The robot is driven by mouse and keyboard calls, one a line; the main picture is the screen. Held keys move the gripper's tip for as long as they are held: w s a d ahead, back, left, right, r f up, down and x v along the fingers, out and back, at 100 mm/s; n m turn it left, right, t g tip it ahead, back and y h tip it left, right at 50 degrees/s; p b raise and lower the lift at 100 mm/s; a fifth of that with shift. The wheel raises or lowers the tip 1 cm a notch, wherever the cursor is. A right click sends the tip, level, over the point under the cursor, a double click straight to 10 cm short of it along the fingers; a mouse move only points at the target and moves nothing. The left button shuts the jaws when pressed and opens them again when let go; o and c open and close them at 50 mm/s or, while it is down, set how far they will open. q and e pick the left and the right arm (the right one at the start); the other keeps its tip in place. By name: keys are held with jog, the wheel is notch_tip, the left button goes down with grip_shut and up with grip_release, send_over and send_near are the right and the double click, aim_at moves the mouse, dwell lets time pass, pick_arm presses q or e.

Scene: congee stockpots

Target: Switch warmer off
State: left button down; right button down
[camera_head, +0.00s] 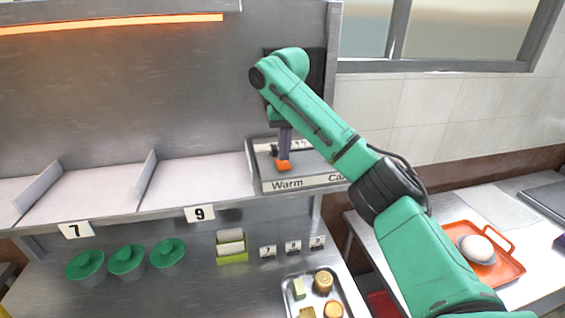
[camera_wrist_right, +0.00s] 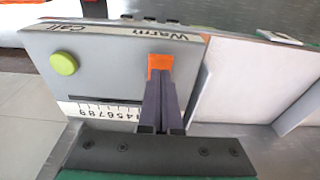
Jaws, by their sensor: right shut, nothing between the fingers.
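The control box (camera_head: 300,185) stands on the shelf, with "Warm" and "Call" on its front strip. In the right wrist view the box (camera_wrist_right: 110,60) shows a round green button (camera_wrist_right: 64,63) by "Call" and a numbered scale (camera_wrist_right: 105,112). My right gripper (camera_head: 283,165) is over the box on the "Warm" side, shut and empty. The warmer bar (camera_head: 110,24) glows orange. My left gripper is out of view.
The shelf (camera_head: 110,185) has upright dividers and number cards 7 and 9. Below are green-lidded pots (camera_head: 127,260), a green holder (camera_head: 232,250) and a metal tray (camera_head: 297,285) of food. An orange tray (camera_head: 490,273) with a bowl is at right.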

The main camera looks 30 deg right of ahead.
aim_at(284, 165)
jog(key=shift+f+b, duration=0.6)
jog(key=shift+f, duration=0.35)
dwell(0.8)
notch_tip(284, 165, up, 3)
jog(key=p, duration=0.3)
jog(key=shift+f, duration=0.15)
jog(key=shift+r, duration=2.2)
jog(key=shift+f, duration=0.1)
